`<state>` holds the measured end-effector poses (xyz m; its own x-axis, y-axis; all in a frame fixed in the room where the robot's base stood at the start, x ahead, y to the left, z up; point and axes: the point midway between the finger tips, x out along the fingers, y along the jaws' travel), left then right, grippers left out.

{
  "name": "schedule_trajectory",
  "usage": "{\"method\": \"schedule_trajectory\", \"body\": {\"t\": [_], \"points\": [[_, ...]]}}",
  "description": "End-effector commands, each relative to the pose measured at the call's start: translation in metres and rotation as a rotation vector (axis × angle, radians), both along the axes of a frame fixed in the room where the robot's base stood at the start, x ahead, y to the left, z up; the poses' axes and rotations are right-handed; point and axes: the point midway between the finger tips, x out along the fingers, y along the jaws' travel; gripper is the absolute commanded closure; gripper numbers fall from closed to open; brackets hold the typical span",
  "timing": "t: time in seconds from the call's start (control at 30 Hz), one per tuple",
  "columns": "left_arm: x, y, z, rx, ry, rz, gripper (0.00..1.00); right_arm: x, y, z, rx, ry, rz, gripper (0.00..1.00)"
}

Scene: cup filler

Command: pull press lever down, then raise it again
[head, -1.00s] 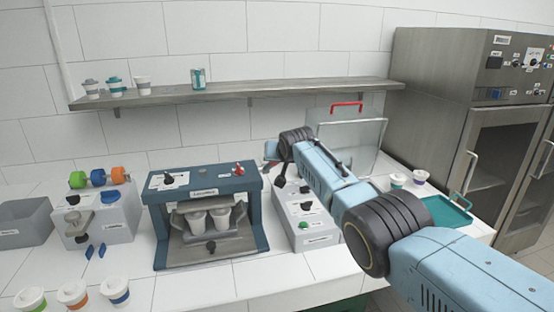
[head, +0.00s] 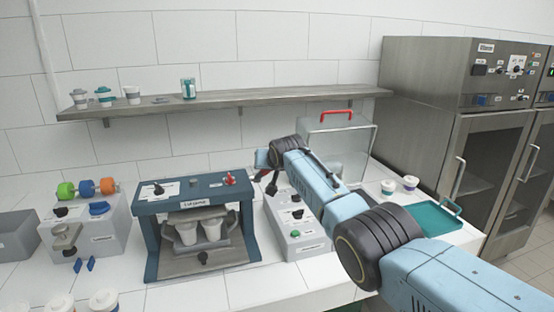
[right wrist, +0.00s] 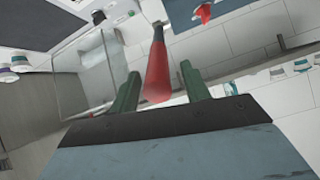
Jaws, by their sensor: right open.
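The press lever's red handle (right wrist: 157,75) stands between the two green fingers of my right gripper (right wrist: 160,88) in the right wrist view. The fingers are open, one on each side of the handle, with a gap visible on both sides. In the head view the right gripper (head: 264,160) is at the back end of the grey control box (head: 306,238), mostly hidden behind my own wrist. A small bit of red shows there, too small to read clearly. I cannot tell the lever's exact angle. My left gripper is not in view.
A blue-framed machine (head: 153,245) holding two cups stands left of the grey box, with a red knob (head: 230,178) on top. A clear case (head: 345,140) with a red handle and a teal tray (head: 425,222) are to the right. A shelf (head: 240,97) runs above.

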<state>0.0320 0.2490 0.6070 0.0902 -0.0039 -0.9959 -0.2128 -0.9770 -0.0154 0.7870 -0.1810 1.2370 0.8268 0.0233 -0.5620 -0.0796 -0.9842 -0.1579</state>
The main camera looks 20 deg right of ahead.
Motion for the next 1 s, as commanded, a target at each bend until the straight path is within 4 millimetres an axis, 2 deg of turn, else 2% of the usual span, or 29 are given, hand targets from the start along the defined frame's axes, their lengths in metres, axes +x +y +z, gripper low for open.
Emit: {"method": "schedule_trajectory", "body": {"t": [0.37,0.67,1.0], "points": [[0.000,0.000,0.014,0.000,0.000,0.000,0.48,-0.021,-0.001,0.015,0.000,-0.003,0.000,0.53],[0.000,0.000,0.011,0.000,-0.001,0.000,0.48,-0.046,-0.001,0.031,0.000,-0.005,0.000,0.53],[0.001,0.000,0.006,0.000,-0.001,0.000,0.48,-0.082,-0.003,0.056,0.000,-0.006,0.000,0.53]]}}
